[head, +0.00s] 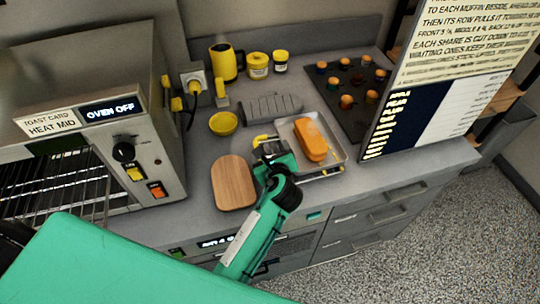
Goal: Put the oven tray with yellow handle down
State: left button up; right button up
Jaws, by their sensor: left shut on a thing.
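The grey metal oven tray (340,150) is over the right-centre part of the counter, with an orange-brown loaf (311,139) on it. A yellow handle (262,139) shows at the tray's left side, partly hidden by my gripper. My left gripper (272,150) is shut on the oven tray at this handle side; its fingers are small and partly hidden. I cannot tell whether the tray touches the counter below it. My right gripper is not in view.
A wooden board (233,182) lies left of my gripper, with a yellow bowl (223,123) behind it. A grey ridged item (271,107) lies behind the tray. A dark muffin tray (335,85) and a text board (440,95) stand right. The toaster oven (130,115) is at left.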

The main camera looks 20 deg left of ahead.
pick_arm(q)
jog(key=shift+s+r, duration=0.1)
jog(key=shift+r, duration=0.05)
jog(key=o, duration=1.7)
jog(key=shift+o, duration=0.2)
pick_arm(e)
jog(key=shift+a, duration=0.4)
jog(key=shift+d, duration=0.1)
pick_arm(q)
jog(key=shift+s+d+r+p, duration=0.1)
jog(key=shift+s+d+p, duration=0.1)
jog(key=shift+p, duration=0.15)
jog(key=p+v, duration=0.7)
jog(key=v, duration=0.4)
jog(key=shift+s, duration=0.25)
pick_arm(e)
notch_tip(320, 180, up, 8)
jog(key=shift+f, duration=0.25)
